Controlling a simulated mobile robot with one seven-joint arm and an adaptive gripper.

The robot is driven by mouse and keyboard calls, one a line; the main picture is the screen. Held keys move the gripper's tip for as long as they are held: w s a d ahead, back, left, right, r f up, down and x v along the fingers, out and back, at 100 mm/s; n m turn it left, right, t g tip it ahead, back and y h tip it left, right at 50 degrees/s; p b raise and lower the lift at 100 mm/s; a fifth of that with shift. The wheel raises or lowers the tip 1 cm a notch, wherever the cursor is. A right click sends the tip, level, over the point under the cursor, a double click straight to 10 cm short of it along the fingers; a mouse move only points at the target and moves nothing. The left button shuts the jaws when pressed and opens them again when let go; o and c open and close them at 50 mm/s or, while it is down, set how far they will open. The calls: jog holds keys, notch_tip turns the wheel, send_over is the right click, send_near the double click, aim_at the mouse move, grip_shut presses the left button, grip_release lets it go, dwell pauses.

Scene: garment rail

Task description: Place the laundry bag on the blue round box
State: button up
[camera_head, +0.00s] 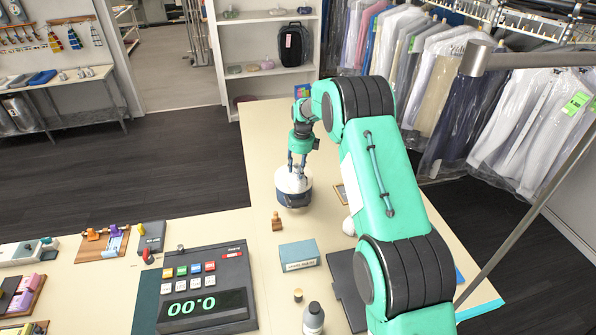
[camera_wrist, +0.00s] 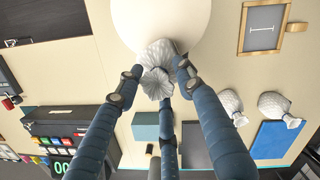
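The blue round box (camera_head: 296,200) stands on the long table in the head view, with a pale top. In the wrist view, a large white disc (camera_wrist: 205,18), apparently its top, fills the upper middle. A small white laundry bag (camera_wrist: 156,57) with a gathered neck is over the disc's near edge. My gripper (camera_wrist: 160,77) has its fingers around the bag, two tips against its sides and a third near the neck. In the head view, my gripper (camera_head: 297,172) is right above the box. I cannot tell whether the bag's underside touches the box.
Two similar white bags (camera_wrist: 230,105) (camera_wrist: 273,105) lie on the table near a blue pad (camera_wrist: 272,139). A small frame (camera_head: 341,193), a teal box (camera_head: 299,255), a wooden stamp (camera_head: 277,221), a bottle (camera_head: 313,319) and a register (camera_head: 207,290) stand around. Garments hang at right.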

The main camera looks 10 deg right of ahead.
notch_tip(320, 180, up, 11)
jog(key=s+b, duration=0.1)
jog(key=b, duration=0.1)
jog(key=shift+d+r, duration=0.15)
jog(key=shift+d, duration=0.2)
jog(key=shift+s+a, duration=0.1)
dwell(0.4)
